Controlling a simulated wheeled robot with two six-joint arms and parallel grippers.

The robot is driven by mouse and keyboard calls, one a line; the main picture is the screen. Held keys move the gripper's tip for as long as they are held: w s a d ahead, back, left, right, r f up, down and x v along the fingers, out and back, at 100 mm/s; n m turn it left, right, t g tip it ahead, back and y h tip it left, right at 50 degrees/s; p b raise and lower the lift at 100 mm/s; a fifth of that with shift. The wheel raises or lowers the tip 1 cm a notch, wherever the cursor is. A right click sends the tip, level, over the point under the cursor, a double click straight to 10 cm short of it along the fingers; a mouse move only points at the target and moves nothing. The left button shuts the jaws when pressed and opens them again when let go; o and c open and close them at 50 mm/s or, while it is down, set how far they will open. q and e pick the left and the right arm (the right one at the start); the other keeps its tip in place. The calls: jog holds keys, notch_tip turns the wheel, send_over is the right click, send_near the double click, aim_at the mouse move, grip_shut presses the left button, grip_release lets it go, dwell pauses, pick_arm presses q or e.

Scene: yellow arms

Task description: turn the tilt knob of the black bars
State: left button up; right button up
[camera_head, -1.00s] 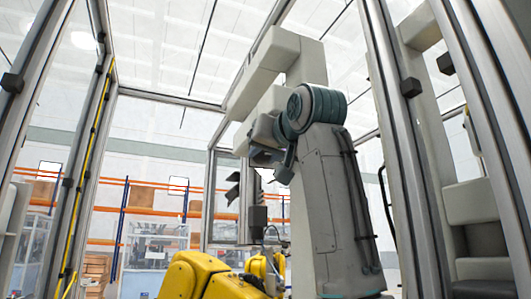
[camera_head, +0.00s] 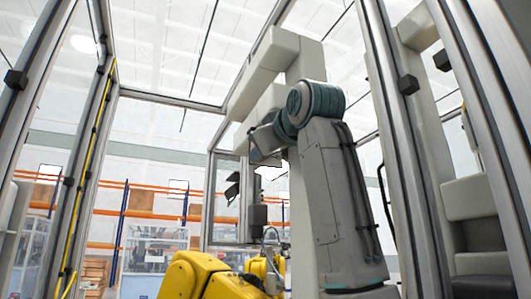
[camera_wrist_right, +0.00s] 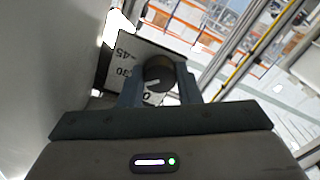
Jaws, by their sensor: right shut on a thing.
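In the right wrist view a dark round knob (camera_wrist_right: 158,72) with a pale pointer line stands in front of a white dial plate (camera_wrist_right: 127,58) printed with 45, 30 and 0. My right gripper (camera_wrist_right: 160,82) has one finger on each side of the knob and is shut on it. The pointer lies near the 0. In the head view the black bars (camera_head: 232,190) show as small tilted slats left of a dark box. My right gripper's fingers and the knob are hard to make out there. My left gripper is not in view.
Metal frame posts (camera_head: 395,120) enclose the space on both sides. A yellow machine (camera_head: 195,275) stands low in the middle. Orange and blue racks (camera_head: 122,215) are far behind. A yellow-striped cable (camera_head: 85,165) runs down the left post.

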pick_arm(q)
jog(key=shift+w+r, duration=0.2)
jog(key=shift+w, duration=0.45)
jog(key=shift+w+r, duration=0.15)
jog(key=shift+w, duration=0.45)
pick_arm(e)
jog(key=n, duration=0.3)
jog(key=shift+n, duration=0.4)
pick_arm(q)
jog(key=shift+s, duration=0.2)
pick_arm(e)
jog(key=o, duration=1)
jog(key=shift+c, duration=0.2)
pick_arm(q)
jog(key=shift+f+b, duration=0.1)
jog(key=shift+b, duration=0.2)
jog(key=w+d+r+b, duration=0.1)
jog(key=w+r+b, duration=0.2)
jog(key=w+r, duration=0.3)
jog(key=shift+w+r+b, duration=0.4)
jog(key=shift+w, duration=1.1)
pick_arm(e)
jog(key=v, duration=1)
jog(key=shift+s, duration=0.4)
